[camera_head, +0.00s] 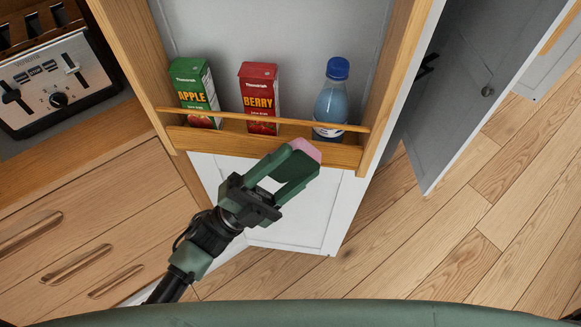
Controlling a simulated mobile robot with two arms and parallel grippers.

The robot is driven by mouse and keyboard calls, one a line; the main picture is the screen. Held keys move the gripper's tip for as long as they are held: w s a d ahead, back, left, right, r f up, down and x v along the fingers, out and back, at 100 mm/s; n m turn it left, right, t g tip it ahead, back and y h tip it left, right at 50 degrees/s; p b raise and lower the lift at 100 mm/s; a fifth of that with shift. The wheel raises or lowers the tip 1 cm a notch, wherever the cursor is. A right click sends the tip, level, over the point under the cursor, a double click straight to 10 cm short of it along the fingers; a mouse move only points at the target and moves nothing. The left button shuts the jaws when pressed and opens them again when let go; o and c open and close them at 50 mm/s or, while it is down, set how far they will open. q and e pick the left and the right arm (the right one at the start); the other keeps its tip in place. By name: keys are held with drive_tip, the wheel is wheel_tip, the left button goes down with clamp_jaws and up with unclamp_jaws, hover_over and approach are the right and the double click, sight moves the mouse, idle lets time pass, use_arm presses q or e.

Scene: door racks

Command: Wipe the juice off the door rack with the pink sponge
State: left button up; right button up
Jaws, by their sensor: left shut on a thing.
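The wooden door rack (225,142) holds a green apple juice carton (194,93), a red berry juice carton (259,98) and a blue-capped bottle (331,102), all upright behind its rail. My left gripper (299,163) is shut on the pink sponge (306,149), which shows only in part at the fingertips. The sponge is at the rack's lower front board, below and between the berry carton and the bottle. I cannot tell whether it touches the board. No juice spill can be made out. My right gripper is not in view.
A toaster (57,82) stands on the counter at the left, above wooden drawers (80,235). A grey door (455,90) stands open at the right. The wooden floor (440,245) at the lower right is clear.

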sight(315, 170)
use_arm(q)
drive_tip(key=shift+s+d, duration=0.15)
drive_tip(key=shift+d, duration=0.85)
drive_tip(key=shift+s+d, duration=0.1)
drive_tip(key=shift+d, duration=0.9)
drive_tip(key=shift+w, duration=0.1)
drive_tip(key=shift+w+a, duration=0.15)
drive_tip(key=shift+a, duration=0.9)
drive_tip(key=shift+w+a, duration=0.1)
drive_tip(key=shift+a, duration=0.9)
drive_tip(key=shift+s, duration=0.1)
drive_tip(key=s, duration=0.5)
drive_tip(key=shift+s+a+p, duration=0.3)
drive_tip(key=shift+s+a, duration=0.1)
